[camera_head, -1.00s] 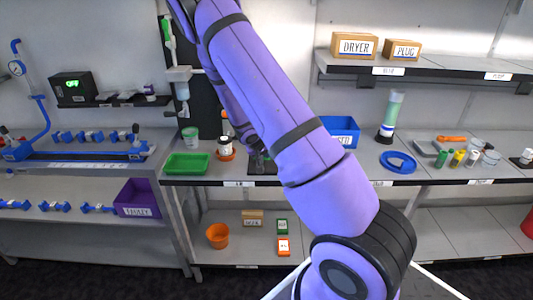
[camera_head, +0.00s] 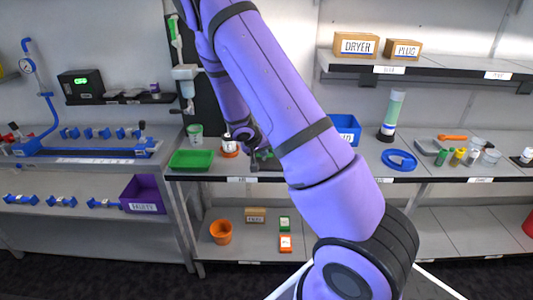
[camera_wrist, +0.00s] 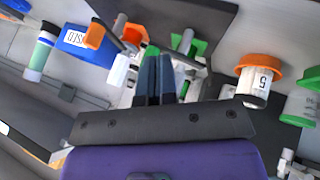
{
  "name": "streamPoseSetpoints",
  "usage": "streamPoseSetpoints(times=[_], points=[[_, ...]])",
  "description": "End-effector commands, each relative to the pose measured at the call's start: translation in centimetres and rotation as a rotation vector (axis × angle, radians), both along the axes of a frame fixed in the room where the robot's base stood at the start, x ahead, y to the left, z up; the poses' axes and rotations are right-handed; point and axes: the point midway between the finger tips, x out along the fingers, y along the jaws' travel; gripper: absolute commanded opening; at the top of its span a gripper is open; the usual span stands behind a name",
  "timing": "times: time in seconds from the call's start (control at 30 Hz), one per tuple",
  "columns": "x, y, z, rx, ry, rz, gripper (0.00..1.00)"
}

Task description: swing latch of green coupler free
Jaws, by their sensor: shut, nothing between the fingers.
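In the wrist view, my gripper (camera_wrist: 157,80) has its two dark fingers side by side, shut and empty. Its tips point at a small assembly with green, orange and white parts. A green part (camera_wrist: 151,51) shows right at the fingertips; whether they touch it I cannot tell. Another green piece (camera_wrist: 190,45) stands to the right of the fingers. Which green part is the coupler, and where its latch lies, is not clear. In the head view, my gripper (camera_head: 253,160) is small and dark above the middle bench, with a bit of green beside it, partly hidden by my arm.
A blue bin (camera_wrist: 82,45) and a tall green cylinder (camera_wrist: 38,55) are to the left. A green tray (camera_head: 191,160) sits on the bench's left end.

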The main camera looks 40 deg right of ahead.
Motion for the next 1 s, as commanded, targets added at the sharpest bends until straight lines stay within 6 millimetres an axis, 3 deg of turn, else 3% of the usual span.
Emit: streamPoseSetpoints(times=[0.4,1.0], points=[[-2.4,2.6,4.7,0.002,-0.002,0.004,0.00],[-2.9,3.0,5.5,0.002,-0.001,0.004,0.00]])
